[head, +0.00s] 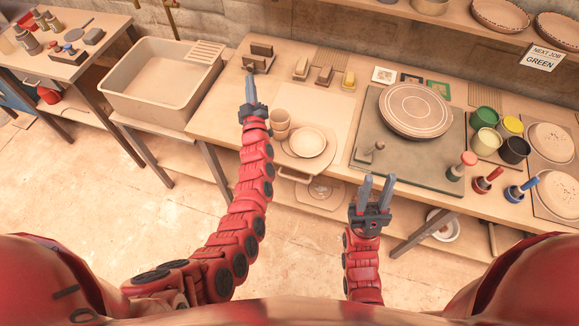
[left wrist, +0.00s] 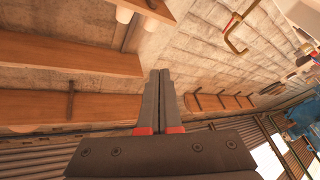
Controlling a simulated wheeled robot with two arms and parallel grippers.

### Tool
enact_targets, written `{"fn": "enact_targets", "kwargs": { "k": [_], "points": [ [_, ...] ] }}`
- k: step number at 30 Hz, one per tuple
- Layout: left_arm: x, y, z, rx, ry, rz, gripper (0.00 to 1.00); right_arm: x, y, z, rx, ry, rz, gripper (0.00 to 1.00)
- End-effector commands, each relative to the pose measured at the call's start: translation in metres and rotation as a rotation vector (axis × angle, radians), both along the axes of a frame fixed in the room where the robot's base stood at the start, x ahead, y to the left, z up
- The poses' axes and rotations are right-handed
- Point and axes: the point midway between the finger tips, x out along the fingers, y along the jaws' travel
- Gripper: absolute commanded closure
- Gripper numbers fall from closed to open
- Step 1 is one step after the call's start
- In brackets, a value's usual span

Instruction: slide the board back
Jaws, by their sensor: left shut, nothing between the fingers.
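A pale board (head: 322,108) lies at the front middle of the worktable in the head view. A plate (head: 307,142) and small beige cups (head: 280,120) stand at its front part. A handle (head: 297,177) shows at the front edge below the plate; I cannot tell how far the board sticks out. My left gripper (head: 249,77) is shut and empty, left of the board and above the table. Its closed fingers (left wrist: 160,95) also show in the left wrist view, with no board there. My right gripper (head: 379,180) is open and empty, right of the handle, near the front edge.
A dark green slab (head: 390,160) with a round disc (head: 416,109) lies right of the board. Paint pots (head: 487,118) and stamps (head: 522,189) stand further right. Small blocks (head: 325,74) line the back. A sink (head: 150,95) stands left.

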Motion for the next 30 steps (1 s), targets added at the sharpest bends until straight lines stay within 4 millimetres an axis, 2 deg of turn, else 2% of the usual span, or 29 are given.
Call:
{"fn": "enact_targets", "kwargs": {
  "k": [1,2,3,5,6,8,9,11,13,15,17,18,21,25,27,30],
  "points": [
    [0.028,-0.031,0.002,-0.038,0.073,-0.085,1.00,0.000,0.000,0.000,0.000,0.000,0.000,0.65],
    [0.041,-0.052,0.001,-0.057,0.123,-0.143,1.00,0.000,0.000,0.000,0.000,0.000,0.000,0.65],
    [0.054,-0.083,-0.002,-0.074,0.198,-0.224,1.00,0.000,0.000,0.000,0.000,0.000,0.000,0.65],
    [0.065,-0.129,-0.004,-0.084,0.308,-0.349,1.00,0.000,0.000,0.000,0.000,0.000,0.000,0.65],
    [0.066,-0.160,-0.005,-0.077,0.383,-0.431,1.00,0.000,0.000,0.000,0.000,0.000,0.000,0.65],
    [0.059,-0.202,-0.010,-0.048,0.502,-0.550,1.00,0.000,0.000,0.000,0.000,0.000,0.000,0.65],
    [0.049,-0.227,-0.014,-0.015,0.584,-0.623,1.00,0.000,0.000,0.000,0.000,0.000,0.000,0.65],
    [0.026,-0.255,-0.025,0.052,0.716,-0.721,1.00,0.000,0.000,0.000,0.000,0.000,0.000,0.65],
    [-0.009,-0.272,-0.045,0.155,0.886,-0.810,1.00,0.000,0.000,0.000,0.000,0.000,0.000,0.65],
    [-0.050,-0.268,-0.070,0.275,1.068,-0.864,1.00,0.000,0.000,0.000,0.000,0.000,0.000,0.65],
    [-0.084,-0.250,-0.091,0.381,1.222,-0.877,1.00,0.000,0.000,0.000,0.000,0.000,0.000,0.65],
    [-0.106,-0.232,-0.104,0.451,1.323,-0.871,1.00,0.000,0.000,-0.001,0.000,0.000,0.000,0.65],
    [-0.149,-0.181,-0.126,0.590,1.535,-0.823,1.00,0.000,0.000,-0.001,0.000,0.000,0.000,0.65],
    [-0.182,-0.129,-0.136,0.693,1.707,-0.751,1.00,0.000,0.000,0.000,0.000,0.000,0.000,0.65],
    [-0.190,-0.115,-0.138,0.716,1.751,-0.728,1.00,0.000,0.000,-0.001,0.000,0.000,0.000,0.65],
    [-0.195,-0.109,-0.144,0.726,1.771,-0.720,1.00,0.000,0.000,-0.005,0.000,0.000,0.000,0.65]
  ]
}}
